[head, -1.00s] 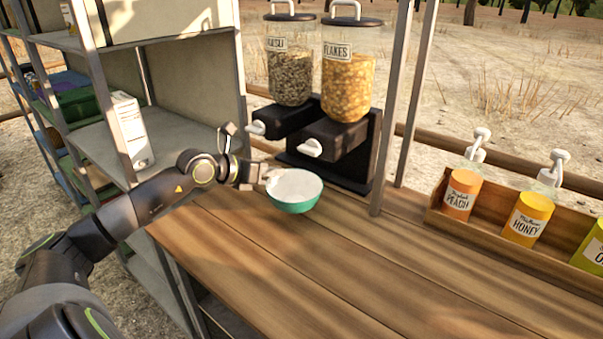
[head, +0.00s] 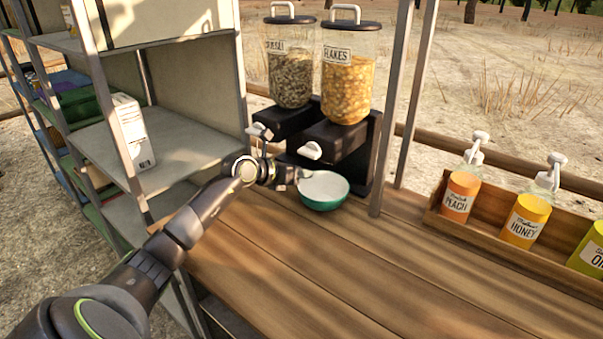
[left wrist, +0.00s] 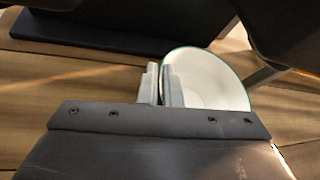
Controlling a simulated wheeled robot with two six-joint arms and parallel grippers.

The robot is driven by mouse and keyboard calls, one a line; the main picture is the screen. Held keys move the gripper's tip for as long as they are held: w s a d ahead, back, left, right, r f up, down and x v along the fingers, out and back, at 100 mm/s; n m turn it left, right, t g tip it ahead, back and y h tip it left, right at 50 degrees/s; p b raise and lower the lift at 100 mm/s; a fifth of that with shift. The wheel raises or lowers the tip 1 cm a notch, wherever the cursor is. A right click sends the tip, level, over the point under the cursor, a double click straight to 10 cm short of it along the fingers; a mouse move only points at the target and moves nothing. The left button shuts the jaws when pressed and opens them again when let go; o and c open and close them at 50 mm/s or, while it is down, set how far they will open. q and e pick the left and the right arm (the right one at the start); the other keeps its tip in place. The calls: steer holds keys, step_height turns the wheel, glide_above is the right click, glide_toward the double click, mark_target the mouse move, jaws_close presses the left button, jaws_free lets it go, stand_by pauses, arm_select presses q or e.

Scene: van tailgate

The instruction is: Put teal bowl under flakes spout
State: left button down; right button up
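The teal bowl (head: 325,199), white inside and empty, is upright over the wooden counter, just in front of the flakes dispenser (head: 347,90). Its white flakes spout (head: 311,150) is above and slightly left of the bowl in the head view. My left gripper (head: 303,176) is at the bowl's left rim. In the left wrist view the fingers (left wrist: 161,85) are close together with the rim of the bowl (left wrist: 215,82) between them. I cannot tell whether the bowl touches the counter. My right gripper is out of view.
A second dispenser (head: 289,75) stands left of the flakes one. A metal post (head: 400,110) rises right of the bowl. A wooden box (head: 480,225) of pump bottles sits at the right. A shelf unit (head: 165,140) stands left. The front counter (head: 330,270) is clear.

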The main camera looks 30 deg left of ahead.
arm_select(q)
steer(key=c, duration=1.6)
jaws_free()
steer(key=shift+s+a+r, duration=0.1)
steer(key=shift+s, duration=0.15)
steer(key=v, duration=1.1)
steer(key=shift+s+b, duration=0.2)
steer(key=shift+b, duration=0.1)
